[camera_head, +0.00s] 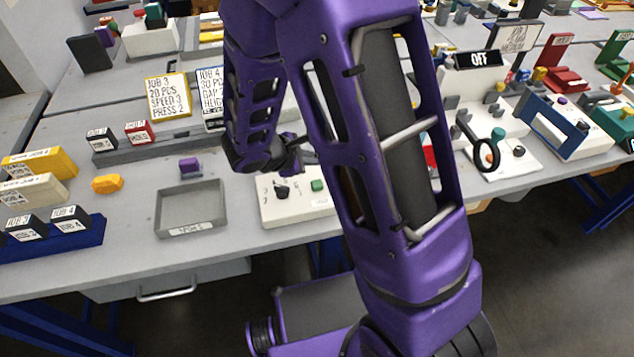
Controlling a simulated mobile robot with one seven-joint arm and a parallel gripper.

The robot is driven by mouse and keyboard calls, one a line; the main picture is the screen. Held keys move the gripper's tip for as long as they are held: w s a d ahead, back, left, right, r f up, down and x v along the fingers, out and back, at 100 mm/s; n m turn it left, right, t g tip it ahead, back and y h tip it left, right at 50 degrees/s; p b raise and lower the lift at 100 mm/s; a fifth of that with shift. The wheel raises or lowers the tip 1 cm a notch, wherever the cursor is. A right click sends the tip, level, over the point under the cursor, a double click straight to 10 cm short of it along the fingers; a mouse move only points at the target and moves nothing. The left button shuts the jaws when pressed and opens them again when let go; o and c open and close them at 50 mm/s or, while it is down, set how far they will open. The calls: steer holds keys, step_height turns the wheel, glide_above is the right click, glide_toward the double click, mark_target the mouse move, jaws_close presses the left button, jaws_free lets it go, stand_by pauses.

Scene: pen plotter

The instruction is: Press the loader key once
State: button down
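A white control box (300,206) stands at the table's front edge, partly behind my arm. Its top carries a green key (318,185) and a dark knob or lever (281,191). No label naming the loader key is readable, so I cannot tell for certain which control it is. My gripper (291,163) is above the back of this box, left of my large purple arm link. It appears close over the dark knob and left of the green key, but contact is not clear. Its fingers are small and partly hidden, so their opening cannot be judged.
A grey tray (163,222) lies left of the box, with a purple block (189,167) behind it. A yellow-orange piece (107,184) and a blue rack (52,245) are farther left. Job cards (167,96) stand behind. A machine with an OFF sign (479,60) is at right.

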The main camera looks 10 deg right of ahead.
steer(key=b, duration=0.3)
glide_above(313, 185)
step_height(313, 185, down, 4)
steer(key=shift+f, duration=0.1)
steer(key=shift+f+b, duration=0.45)
steer(key=shift+f, duration=0.1)
steer(key=shift+f, duration=0.15)
stand_by(1.3)
steer(key=shift+f+b, duration=0.3)
steer(key=shift+b, duration=0.35)
steer(key=shift+f+b, duration=0.45)
steer(key=shift+b, duration=0.15)
stand_by(0.4)
stand_by(0.4)
steer(key=shift+r+p, duration=0.55)
steer(key=shift+r, duration=0.35)
steer(key=shift+r, duration=0.1)
steer(key=shift+r+p, duration=1.7)
steer(key=shift+r, duration=0.7)
